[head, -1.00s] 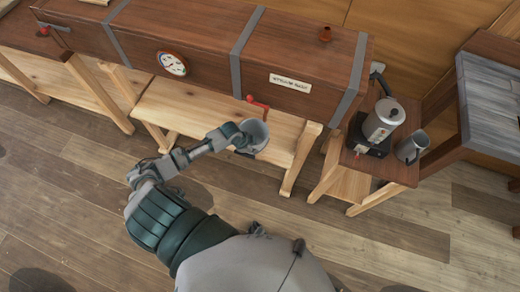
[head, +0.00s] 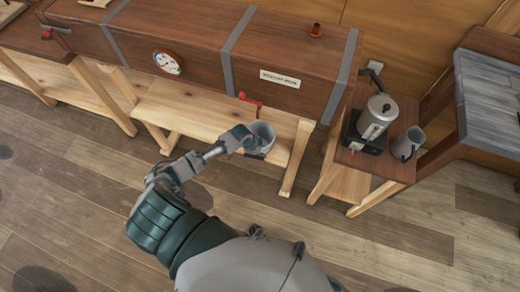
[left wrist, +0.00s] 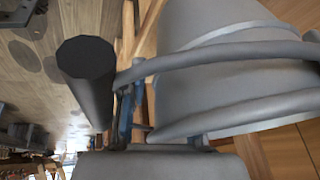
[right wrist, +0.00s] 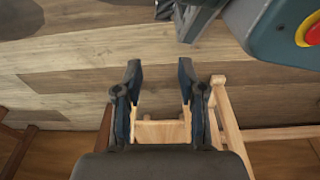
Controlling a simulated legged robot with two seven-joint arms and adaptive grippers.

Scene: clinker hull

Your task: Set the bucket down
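The grey bucket (head: 264,136) is in front of the wooden steam box, over the pale bench and below the red tap (head: 250,102). It stands nearly upright; I cannot tell whether it touches the bench. My left gripper (head: 247,137) is at its left side. In the left wrist view the bucket (left wrist: 225,50) fills the right, with grey curved bars running to the fingers (left wrist: 130,112), which look shut on its handle. In the right wrist view my right gripper (right wrist: 160,85) is open and empty, above the floor.
The pale bench (head: 190,112) has bare top to the left of the bucket. A side stand (head: 405,168) at right holds a metal kettle (head: 377,117) and a grey jug (head: 408,143). The steam box (head: 200,35) overhangs the bench's back.

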